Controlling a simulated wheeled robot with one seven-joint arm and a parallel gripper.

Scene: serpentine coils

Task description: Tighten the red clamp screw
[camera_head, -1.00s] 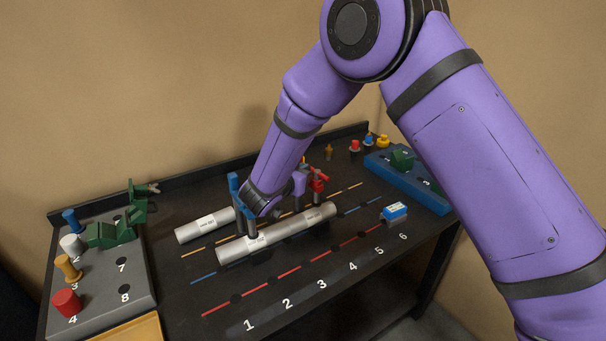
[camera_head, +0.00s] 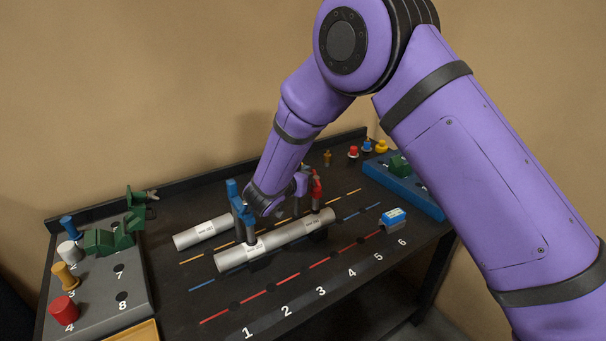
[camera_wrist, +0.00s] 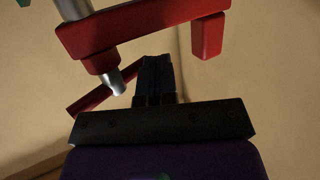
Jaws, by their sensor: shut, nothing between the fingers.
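The red clamp (camera_head: 317,185) stands at the right end of the long grey pipe (camera_head: 285,236) on the table. In the wrist view its red arm (camera_wrist: 150,24) crosses the top, with a short red block hanging at the right end. A grey screw shaft (camera_wrist: 112,82) passes through the arm at the left, and a second red bar (camera_wrist: 85,103) lies behind it. My gripper (camera_wrist: 157,62) is shut and empty. Its fingertips are just below the red arm, right of the shaft; I cannot tell whether they touch. In the head view my arm partly hides the clamp.
A blue clamp (camera_head: 240,205) stands on the pipe's left part. A shorter pipe (camera_head: 200,233) lies behind it. A grey board (camera_head: 105,298) with coloured pegs and green parts is at left; a blue board (camera_head: 410,197) is at right. The front right of the table is mostly clear.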

